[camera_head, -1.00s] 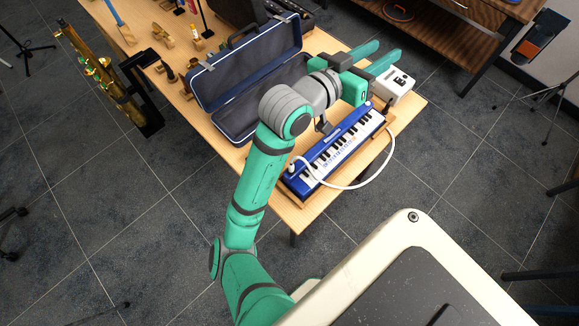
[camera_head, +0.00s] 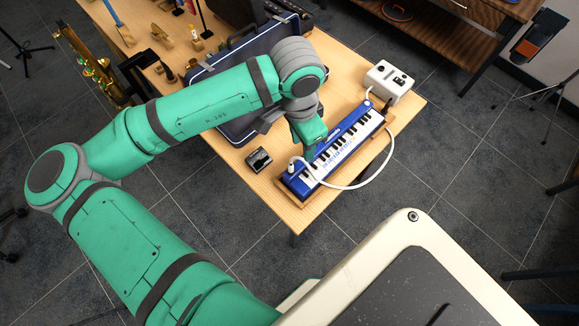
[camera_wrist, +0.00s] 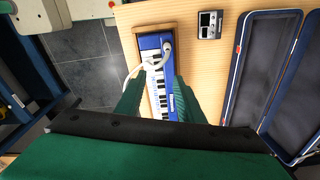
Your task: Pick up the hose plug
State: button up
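A blue melodica keyboard (camera_head: 336,150) lies in a wooden tray (camera_head: 309,200) on the table. A white hose (camera_head: 388,165) loops beside it. The hose's white plug (camera_head: 292,166) stands at the keyboard's near left end; in the wrist view the plug (camera_wrist: 167,47) shows above the fingertips. The hose's other end is at the keyboard's far right end. My gripper (camera_head: 310,153) points down over the keyboard. In the wrist view my gripper (camera_wrist: 156,88) is open, its two green fingers apart with keys showing between them and nothing held.
A small black device (camera_head: 259,160) lies on the table left of the keyboard. An open blue case (camera_head: 233,134) is behind it, partly hidden by my arm. A white box with knobs (camera_head: 389,82) stands at the far right. Bare table (camera_head: 350,55) lies between case and box.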

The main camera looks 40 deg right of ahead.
aim_at(291, 164)
jog(key=shift+y, duration=0.5)
jog(key=f, duration=0.2)
jog(key=a+f, duration=0.2)
jog(key=f, duration=0.1)
jog(key=shift+w+a+f, duration=0.1)
jog(key=shift+w+f, duration=0.15)
jog(key=shift+f, duration=0.1)
jog(key=f, duration=0.4)
jog(key=shift+w+a+f, duration=0.1)
jog(key=shift+w+f, duration=0.25)
jog(key=shift+w, duration=0.05)
jog(key=shift+w+f, duration=0.15)
jog(key=shift+f, duration=0.1)
